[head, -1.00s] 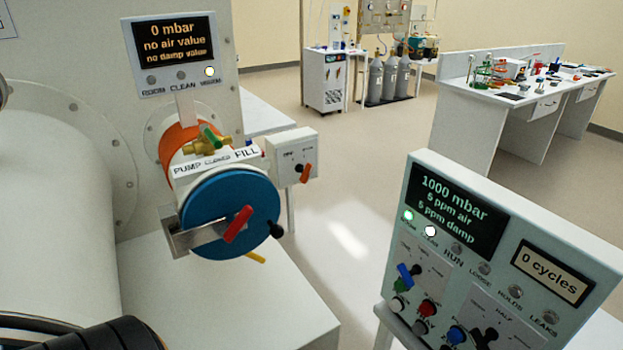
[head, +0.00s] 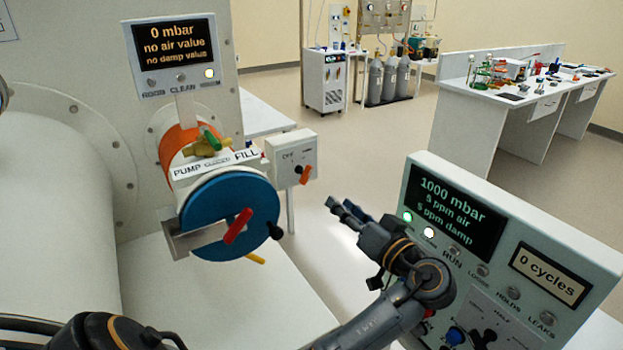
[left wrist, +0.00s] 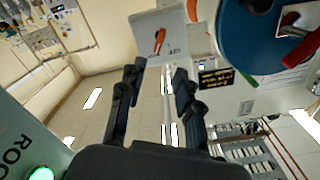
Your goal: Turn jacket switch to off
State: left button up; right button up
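A white switch box (head: 283,165) with an orange knob (head: 304,175) stands right of the blue round door in the head view. OFF is readable at its upper left; the other lettering is too small. The knob slants toward the upper right. In the left wrist view the box (left wrist: 178,22) and orange knob (left wrist: 159,41) lie beyond the fingertips. My left gripper (head: 341,204) is open and empty, right of and below the box in the head view, apart from the knob. Its two spread fingers also show in the left wrist view (left wrist: 160,68). My right gripper is not in view.
The blue door (head: 225,205) with a red handle (head: 238,226) is left of the switch box. A control panel (head: 520,220) with displays and knobs stands close right of my left arm. A bench (head: 480,125) is far behind. Open floor lies between.

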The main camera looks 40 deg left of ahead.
aim_at(308, 178)
pick_arm(q)
jog(key=p+x, duration=0.4)
jog(key=x, duration=0.7)
jog(key=shift+a, duration=0.2)
jog(key=shift+w+a+f, duration=0.1)
jog(key=shift+w+a, duration=0.15)
jog(key=shift+a, duration=0.4)
grip_shut()
